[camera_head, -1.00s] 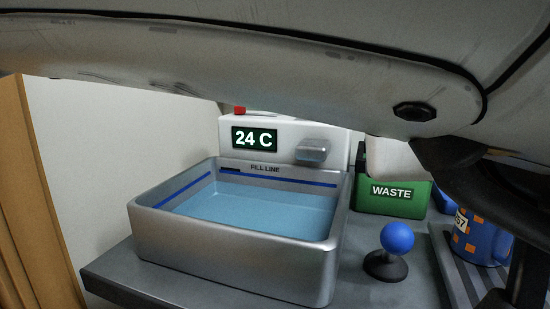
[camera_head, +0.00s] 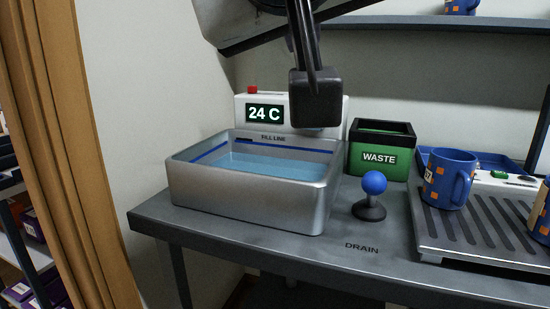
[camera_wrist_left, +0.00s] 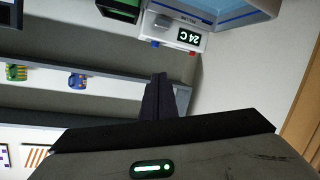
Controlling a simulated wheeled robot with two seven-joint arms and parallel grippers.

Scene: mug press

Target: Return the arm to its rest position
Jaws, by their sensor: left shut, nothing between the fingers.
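My left gripper (camera_head: 314,98) hangs in front of the wall above the back of the basin in the head view. Its fingers are shut with nothing between them. It also shows in the left wrist view (camera_wrist_left: 161,82), dark and pointing toward the shelves. The metal basin (camera_head: 250,205) holds blue water, and the white unit behind it has a display (camera_head: 265,114) reading 24 C. The gripper covers part of that unit's right side. My right gripper is not in view.
A blue ball-topped lever (camera_head: 374,184) stands right of the basin, by the DRAIN label. A green WASTE bin (camera_head: 379,158) stands behind it. A blue mug with orange squares (camera_head: 448,180) stands on a slotted tray (camera_head: 433,245). Wall shelf (camera_head: 440,22) above right; wooden post (camera_head: 75,150) at left.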

